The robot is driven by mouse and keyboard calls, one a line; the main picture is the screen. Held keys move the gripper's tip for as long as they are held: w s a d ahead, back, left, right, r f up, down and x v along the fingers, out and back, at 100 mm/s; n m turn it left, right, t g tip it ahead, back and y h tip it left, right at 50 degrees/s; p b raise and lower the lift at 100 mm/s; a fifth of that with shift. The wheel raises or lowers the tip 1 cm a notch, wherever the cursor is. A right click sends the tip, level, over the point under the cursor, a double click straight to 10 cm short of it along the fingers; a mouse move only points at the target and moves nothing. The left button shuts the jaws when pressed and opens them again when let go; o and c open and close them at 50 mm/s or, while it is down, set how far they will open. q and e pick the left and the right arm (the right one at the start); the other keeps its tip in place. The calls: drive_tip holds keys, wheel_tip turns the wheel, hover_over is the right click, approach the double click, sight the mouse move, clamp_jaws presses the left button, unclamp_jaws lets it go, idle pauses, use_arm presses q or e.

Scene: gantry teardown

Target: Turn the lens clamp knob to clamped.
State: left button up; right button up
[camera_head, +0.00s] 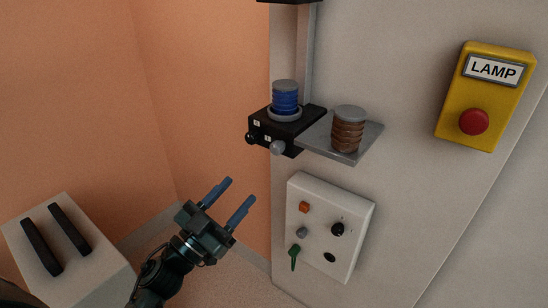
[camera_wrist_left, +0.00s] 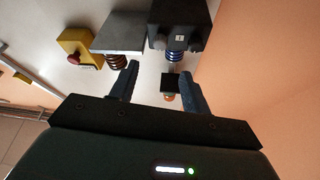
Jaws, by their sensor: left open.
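A black clamp block (camera_head: 292,128) on the wall carries a blue ribbed lens barrel (camera_head: 286,98). On its front are a black knob (camera_head: 251,138) at the left and a grey knob (camera_head: 277,148) beside it. I cannot tell which is the lens clamp knob, nor read its setting. My left gripper (camera_head: 241,190) is open and empty, below and left of the block, apart from it. In the left wrist view the block (camera_wrist_left: 178,18) and blue barrel (camera_wrist_left: 175,57) show beyond the open fingers. My right gripper is not in view.
A grey shelf (camera_head: 372,133) beside the block holds a brown ribbed barrel (camera_head: 347,134). Below is a white control panel (camera_head: 350,210) with several knobs and a green lever. A yellow LAMP box (camera_head: 487,98) hangs right.

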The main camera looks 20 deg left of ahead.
sight(274, 151)
use_arm(q)
drive_tip(key=p+x, duration=0.1)
drive_tip(key=x, duration=0.9)
drive_tip(key=shift+w+d+r, duration=0.15)
drive_tip(key=shift+w+r, duration=0.1)
drive_tip(key=shift+w+d+r, duration=0.15)
drive_tip(key=shift+w+d, duration=0.05)
drive_tip(key=shift+w, duration=0.2)
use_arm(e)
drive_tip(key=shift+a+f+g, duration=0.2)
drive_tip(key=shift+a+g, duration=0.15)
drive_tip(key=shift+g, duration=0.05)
use_arm(q)
drive_tip(key=shift+c, duration=0.6)
drive_tip(key=c, duration=0.9)
drive_tip(key=shift+o, duration=0.2)
